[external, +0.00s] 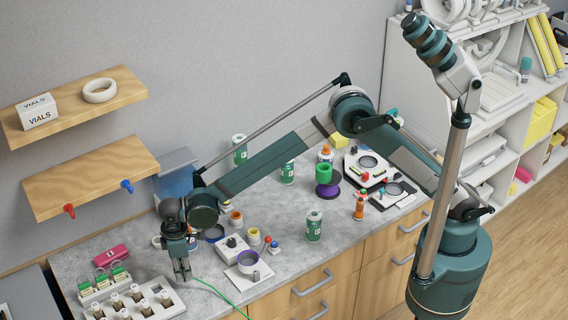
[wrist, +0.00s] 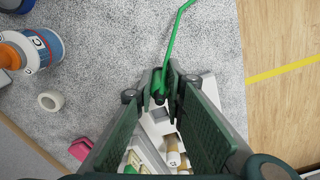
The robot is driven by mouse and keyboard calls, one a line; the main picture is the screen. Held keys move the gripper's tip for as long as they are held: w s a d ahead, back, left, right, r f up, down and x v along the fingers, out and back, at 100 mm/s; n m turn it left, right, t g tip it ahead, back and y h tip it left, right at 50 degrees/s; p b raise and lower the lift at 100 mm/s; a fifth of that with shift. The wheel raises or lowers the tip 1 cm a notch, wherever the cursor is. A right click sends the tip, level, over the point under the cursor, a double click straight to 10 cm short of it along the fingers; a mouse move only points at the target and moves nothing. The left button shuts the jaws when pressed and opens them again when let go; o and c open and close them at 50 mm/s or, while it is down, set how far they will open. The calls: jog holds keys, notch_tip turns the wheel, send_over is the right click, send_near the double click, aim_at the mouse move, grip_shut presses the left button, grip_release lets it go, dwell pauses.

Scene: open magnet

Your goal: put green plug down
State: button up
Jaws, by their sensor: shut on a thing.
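My gripper (external: 183,272) points down over the front left part of the grey bench, just right of the white vial rack. In the wrist view its fingertips (wrist: 162,84) are shut on the green plug (wrist: 158,88). A green cable (wrist: 176,38) runs from the plug toward the top of that view. In the external view the cable (external: 214,289) trails to the right toward the bench's front edge. The plug itself is too small or hidden there. I cannot tell whether the plug touches the bench.
The white rack (external: 169,299) with several capped vials stands close to the left. A pink item (external: 110,255) lies behind it. A white device with a purple ring (external: 248,262) stands to the right.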

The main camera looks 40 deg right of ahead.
aim_at(185, 281)
jog(key=shift+f, duration=0.35)
jog(key=shift+f, duration=1.85)
jog(key=shift+f, duration=0.2)
jog(key=o, duration=0.9)
jog(key=shift+r, duration=0.1)
notch_tip(185, 281, up, 12)
jog(key=shift+r, duration=0.1)
